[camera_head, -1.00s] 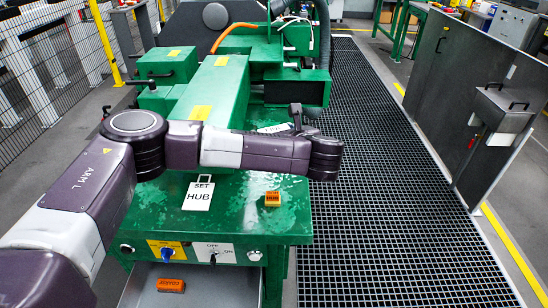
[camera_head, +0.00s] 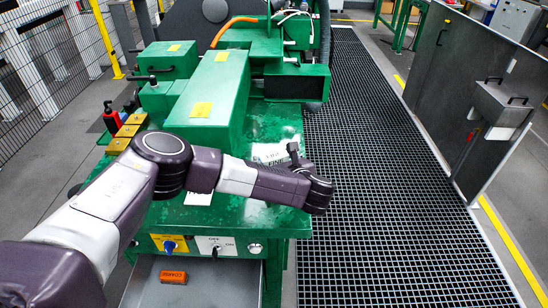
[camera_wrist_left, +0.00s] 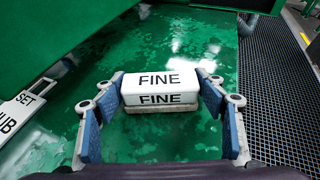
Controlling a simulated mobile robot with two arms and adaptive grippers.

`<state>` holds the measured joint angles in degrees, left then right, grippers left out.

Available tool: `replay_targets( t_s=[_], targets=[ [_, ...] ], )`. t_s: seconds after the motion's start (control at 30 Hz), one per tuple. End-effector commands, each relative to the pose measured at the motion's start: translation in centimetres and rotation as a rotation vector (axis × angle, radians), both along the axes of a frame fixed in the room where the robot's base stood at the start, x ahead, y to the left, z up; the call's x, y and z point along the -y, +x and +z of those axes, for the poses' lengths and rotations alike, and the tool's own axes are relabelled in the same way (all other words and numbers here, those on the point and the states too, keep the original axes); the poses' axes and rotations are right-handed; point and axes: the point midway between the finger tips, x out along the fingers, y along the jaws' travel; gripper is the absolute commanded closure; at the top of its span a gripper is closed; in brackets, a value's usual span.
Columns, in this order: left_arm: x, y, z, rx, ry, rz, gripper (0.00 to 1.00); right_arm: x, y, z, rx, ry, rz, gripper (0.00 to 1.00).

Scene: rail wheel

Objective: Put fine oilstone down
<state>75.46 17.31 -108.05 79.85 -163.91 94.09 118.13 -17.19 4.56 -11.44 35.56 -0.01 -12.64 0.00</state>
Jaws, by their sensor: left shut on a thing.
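The fine oilstone (camera_wrist_left: 160,97) is a white block with FINE lettered on two faces. In the left wrist view it sits between the two blue-padded fingers of my left gripper (camera_wrist_left: 160,90), which is shut on it. Green table surface surrounds it; I cannot tell whether it touches the table. In the head view my left wrist is over the table's front right part, and the fingers are mostly hidden by the arm. A white lettered patch (camera_head: 272,152) shows just beyond the arm, with FINE partly readable. My right gripper is out of view.
The green table (camera_head: 255,221) carries a large green housing (camera_head: 215,95). A SET HUB card (camera_wrist_left: 15,108) lies left of the gripper. An orange COARSE block (camera_head: 173,277) lies in the grey tray (camera_head: 231,285) below. Brass-coloured blocks (camera_head: 128,131) stand at left. Black grating (camera_head: 395,200) lies right.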

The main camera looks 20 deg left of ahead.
Motion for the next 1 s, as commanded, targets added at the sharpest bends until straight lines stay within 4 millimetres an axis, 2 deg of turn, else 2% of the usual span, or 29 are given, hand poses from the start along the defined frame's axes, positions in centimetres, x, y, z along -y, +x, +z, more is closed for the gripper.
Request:
replay_targets(
  t_s=[0.17,0.2,0.33,0.77,1.0],
  targets=[
    [0.0,0.0,-0.3,0.001,0.0,0.0,0.65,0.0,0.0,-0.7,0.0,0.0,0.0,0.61],
    [0.0,0.0,-0.2,0.0,0.0,0.0,0.31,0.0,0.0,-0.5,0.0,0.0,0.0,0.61],
    [0.0,0.0,-0.2,0.0,0.0,0.001,0.18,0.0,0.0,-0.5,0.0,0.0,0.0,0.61],
    [0.2,-0.2,0.2,-0.001,0.0,-0.001,0.18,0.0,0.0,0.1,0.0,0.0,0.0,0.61],
    [3.1,-3.5,1.6,-0.001,-0.004,-0.006,0.18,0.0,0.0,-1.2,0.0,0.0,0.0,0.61]
  ],
)
